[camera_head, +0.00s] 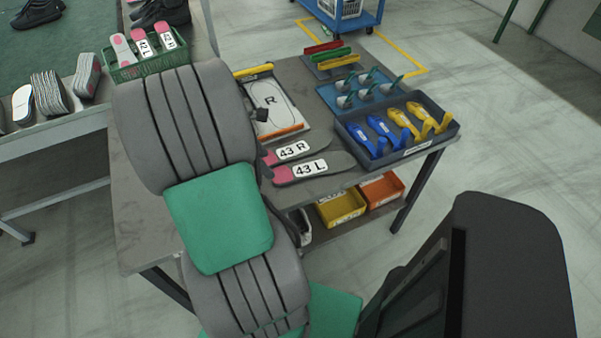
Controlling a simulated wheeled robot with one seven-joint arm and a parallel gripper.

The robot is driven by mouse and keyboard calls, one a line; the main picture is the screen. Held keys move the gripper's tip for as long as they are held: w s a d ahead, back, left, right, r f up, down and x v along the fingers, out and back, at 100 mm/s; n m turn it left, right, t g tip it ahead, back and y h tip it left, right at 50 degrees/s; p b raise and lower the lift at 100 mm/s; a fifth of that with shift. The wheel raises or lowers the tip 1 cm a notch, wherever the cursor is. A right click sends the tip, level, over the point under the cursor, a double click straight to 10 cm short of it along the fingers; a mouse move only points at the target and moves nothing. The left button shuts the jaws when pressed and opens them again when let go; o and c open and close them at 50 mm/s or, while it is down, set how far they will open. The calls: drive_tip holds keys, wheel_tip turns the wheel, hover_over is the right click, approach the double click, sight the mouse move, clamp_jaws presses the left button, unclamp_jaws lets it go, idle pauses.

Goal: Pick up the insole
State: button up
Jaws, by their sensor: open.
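Two grey insoles with pink heels lie side by side on the grey table, labelled 43 R (314,144) and 43 L (332,164). Their pink ends point left, close to my arm. In the green basket (150,66) at upper left stand several more insoles (167,38) with pink tops. My gripper (264,142) is mostly hidden behind my grey and green arm. Small dark parts of it seem to show at the arm's right edge, near the pink heels. It is open, and I see nothing held. Contact with the insoles cannot be told.
A tray (294,129) marked R lies behind the insoles. A dark tray (444,141) with blue and yellow tools and a blue rack (326,92) stand on the right. Yellow (342,208) and orange (385,190) bins sit below. Insole stacks (48,92) stand on the left table.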

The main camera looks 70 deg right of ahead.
sight(277, 175)
drive_tip(key=x, duration=0.6)
drive_tip(key=shift+s+a+f, duration=0.15)
drive_tip(key=shift+a+f, duration=0.05)
drive_tip(key=shift+f, duration=0.05)
drive_tip(key=shift+d+r, duration=0.1)
drive_tip(key=c, duration=1)
drive_tip(key=shift+r, duration=0.1)
